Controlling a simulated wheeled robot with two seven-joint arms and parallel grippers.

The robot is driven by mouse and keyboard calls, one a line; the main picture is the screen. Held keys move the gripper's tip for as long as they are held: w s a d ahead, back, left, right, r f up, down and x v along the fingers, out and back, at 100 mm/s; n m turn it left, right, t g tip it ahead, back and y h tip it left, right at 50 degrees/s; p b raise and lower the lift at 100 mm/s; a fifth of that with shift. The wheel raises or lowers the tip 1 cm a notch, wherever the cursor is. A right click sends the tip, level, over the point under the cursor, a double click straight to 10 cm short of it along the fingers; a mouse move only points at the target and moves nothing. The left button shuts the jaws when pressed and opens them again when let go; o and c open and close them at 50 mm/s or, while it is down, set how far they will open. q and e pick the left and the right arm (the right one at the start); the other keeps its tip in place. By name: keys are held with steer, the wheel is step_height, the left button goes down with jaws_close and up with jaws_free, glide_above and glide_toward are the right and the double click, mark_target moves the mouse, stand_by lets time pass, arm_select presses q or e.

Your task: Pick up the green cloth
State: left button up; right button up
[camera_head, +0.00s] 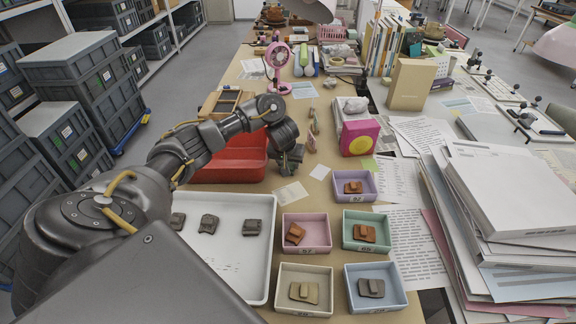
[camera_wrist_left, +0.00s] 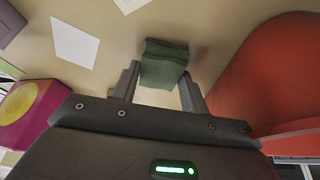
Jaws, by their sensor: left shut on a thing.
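The green cloth (camera_wrist_left: 163,62) is a small folded, dark green piece between the fingers of my left gripper (camera_wrist_left: 160,88) in the left wrist view. The gripper is shut on it, and the cloth's far end sticks out past the fingertips. In the head view my left gripper (camera_head: 288,163) points down just right of the red tray, and the cloth is hard to make out there. My right gripper is not in view.
The red tray (camera_head: 232,172) stands close beside my left gripper. A magenta box (camera_head: 360,137) with a yellow disc stands to the right. A white tray (camera_head: 262,275) and several small bins with sherds, such as the pink bin (camera_head: 307,247), fill the near table. Paper stacks (camera_head: 515,205) crowd the right.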

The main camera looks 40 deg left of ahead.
mark_target(288, 164)
arm_select(q)
steer(key=shift+r, duration=0.25)
step_height(288, 164, up, 4)
steer(key=p, duration=0.3)
steer(key=shift+a+f, duration=0.1)
steer(key=shift+f, duration=0.1)
steer(key=s+d+r+p, duration=0.2)
steer(key=s+r+p, duration=0.2)
steer(key=s+p, duration=0.1)
steer(key=s+d+r+p, duration=0.3)
steer(key=s+r+p, duration=0.2)
steer(key=s, duration=0.3)
steer(key=shift+d+p, duration=0.25)
steer(key=shift+p, duration=0.4)
